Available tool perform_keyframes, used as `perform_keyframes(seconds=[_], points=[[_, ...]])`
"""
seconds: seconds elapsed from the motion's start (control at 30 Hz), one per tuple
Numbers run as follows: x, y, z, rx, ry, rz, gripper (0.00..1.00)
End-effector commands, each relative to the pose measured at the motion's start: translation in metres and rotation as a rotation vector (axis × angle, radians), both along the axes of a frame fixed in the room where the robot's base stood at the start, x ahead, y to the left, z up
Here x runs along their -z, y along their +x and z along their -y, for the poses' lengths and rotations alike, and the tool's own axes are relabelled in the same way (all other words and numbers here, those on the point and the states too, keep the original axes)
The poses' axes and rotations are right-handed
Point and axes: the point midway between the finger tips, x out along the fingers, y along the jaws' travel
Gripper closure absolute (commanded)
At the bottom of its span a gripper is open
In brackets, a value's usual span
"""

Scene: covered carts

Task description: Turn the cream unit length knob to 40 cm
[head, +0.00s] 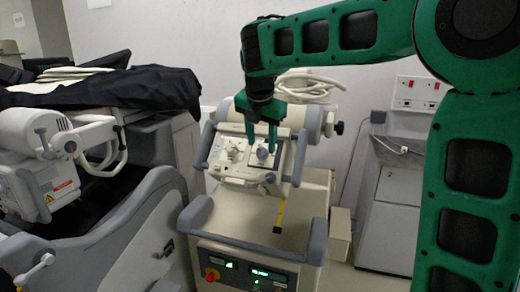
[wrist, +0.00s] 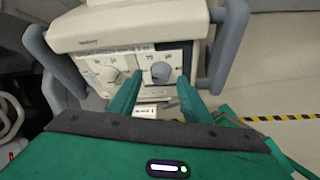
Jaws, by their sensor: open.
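The cream unit (head: 229,172) stands on a cart with a panel of two round knobs. In the wrist view its cream housing (wrist: 130,27) fills the top. The left knob (wrist: 110,74) is pale and the right knob (wrist: 161,72) is grey; their scale markings are too small to read, so I cannot tell which is the length knob. My gripper (head: 261,146) is open and points down at the panel. In the wrist view, my gripper's fingertips (wrist: 161,78) lie either side of the right knob, with visible gaps; contact cannot be told.
Grey handles (wrist: 228,45) flank the cream unit. A yellow tape (head: 281,212) hangs below the panel. A grey cabinet (head: 388,215) stands at the right wall. Floor shows between cart and cabinet.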

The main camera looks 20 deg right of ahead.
Motion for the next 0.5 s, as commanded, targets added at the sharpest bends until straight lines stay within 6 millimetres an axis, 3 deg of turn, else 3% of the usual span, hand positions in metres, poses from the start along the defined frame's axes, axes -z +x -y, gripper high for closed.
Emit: perform_keyframes(seconds=[0.2, 0.5], points=[[0.021, 0.008, 0.004, 0.001, -0.001, -0.001, 0.56], [0.025, 0.01, 0.004, 0.001, 0.001, -0.001, 0.56]])
